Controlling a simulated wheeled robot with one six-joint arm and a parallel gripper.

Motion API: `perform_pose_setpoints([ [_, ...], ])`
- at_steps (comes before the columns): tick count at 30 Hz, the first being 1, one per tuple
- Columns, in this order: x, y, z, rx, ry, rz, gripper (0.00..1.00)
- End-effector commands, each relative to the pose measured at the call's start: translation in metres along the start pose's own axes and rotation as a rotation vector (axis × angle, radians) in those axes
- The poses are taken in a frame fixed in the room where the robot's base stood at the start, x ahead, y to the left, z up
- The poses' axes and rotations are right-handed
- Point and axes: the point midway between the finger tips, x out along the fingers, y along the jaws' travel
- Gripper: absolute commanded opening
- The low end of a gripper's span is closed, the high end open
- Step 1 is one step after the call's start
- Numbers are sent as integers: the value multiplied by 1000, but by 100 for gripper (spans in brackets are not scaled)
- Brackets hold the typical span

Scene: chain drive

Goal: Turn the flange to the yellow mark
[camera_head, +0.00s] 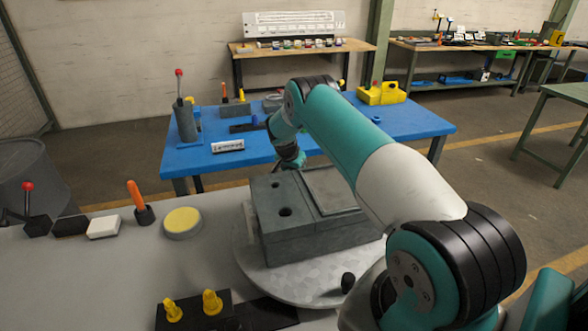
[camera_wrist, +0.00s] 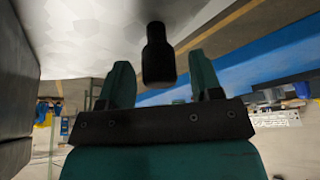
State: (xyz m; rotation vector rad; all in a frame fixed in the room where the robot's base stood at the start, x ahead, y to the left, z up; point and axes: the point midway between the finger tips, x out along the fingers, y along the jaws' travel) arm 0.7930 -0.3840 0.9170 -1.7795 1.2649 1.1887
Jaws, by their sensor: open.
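The flange appears to be the round grey plate (camera_head: 290,289) on the table; it carries a dark grey block (camera_head: 310,240) with two holes in its top. A short black peg (camera_head: 348,283) stands near the plate's front edge. In the wrist view my gripper (camera_wrist: 161,72) is open, its two teal fingers apart. Another black peg (camera_wrist: 158,55) shows between or just beyond the fingers; I cannot tell whether they touch it. In the head view my arm reaches over to the far side of the block, which hides the fingertips. I cannot make out a yellow mark on the plate.
A round yellow-topped pad (camera_head: 183,222), an orange-handled tool (camera_head: 141,202) and a white block (camera_head: 103,227) stand left of the plate. Two yellow pieces (camera_head: 212,302) sit on a black base in front. A blue table (camera_head: 200,160) stands behind. The dark block's wall (camera_wrist: 15,90) is close at the wrist view's left.

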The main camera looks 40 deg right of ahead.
Motion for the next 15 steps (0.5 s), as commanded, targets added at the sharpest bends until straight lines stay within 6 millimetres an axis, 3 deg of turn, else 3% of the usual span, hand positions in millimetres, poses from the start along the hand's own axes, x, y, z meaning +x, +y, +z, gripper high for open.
perform_pose_setpoints([
  [7, 1, 0, 0, 0, 0, 0, 59],
  [15, 0, 0, 0, -1, 0, 0, 0],
])
